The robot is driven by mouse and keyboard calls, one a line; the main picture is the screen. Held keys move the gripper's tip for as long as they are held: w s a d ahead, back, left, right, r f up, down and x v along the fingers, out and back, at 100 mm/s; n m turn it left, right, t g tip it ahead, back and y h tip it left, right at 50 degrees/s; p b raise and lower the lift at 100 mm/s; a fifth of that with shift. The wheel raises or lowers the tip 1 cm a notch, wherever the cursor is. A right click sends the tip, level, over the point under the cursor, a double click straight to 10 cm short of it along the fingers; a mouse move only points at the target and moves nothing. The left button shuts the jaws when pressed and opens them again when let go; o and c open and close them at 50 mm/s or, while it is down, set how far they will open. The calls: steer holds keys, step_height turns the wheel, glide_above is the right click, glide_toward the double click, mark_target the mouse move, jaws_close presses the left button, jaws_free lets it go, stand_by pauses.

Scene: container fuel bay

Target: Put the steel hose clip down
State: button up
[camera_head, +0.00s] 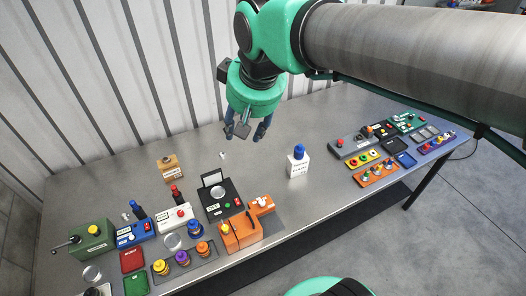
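My gripper (245,133) hangs above the back middle of the steel table, pointing down. Its two dark fingers stand apart, and a grey squarish part shows between them; I cannot tell whether it belongs to the gripper. A small pale metallic piece (222,155) lies on the table just below and left of the fingers. It may be the steel hose clip, but it is too small to make out its shape. It appears apart from the fingers.
A wooden block (170,168), a black scale-like device (217,198) and orange fixtures (242,228) stand left. Control boxes (365,145) crowd the right end. The middle is clear.

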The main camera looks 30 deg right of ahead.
steer(key=s+d+f+m+t, duration=0.1)
steer(key=s+f, duration=0.3)
steer(key=s, duration=0.7)
steer(key=shift+s+d+f, duration=0.25)
steer(key=shift+s+d, duration=0.15)
steer(key=shift+d, duration=0.05)
step_height(320, 180, down, 19)
steer(key=b, duration=1.8)
steer(key=shift+r+b, duration=0.15)
steer(key=shift+b, duration=0.2)
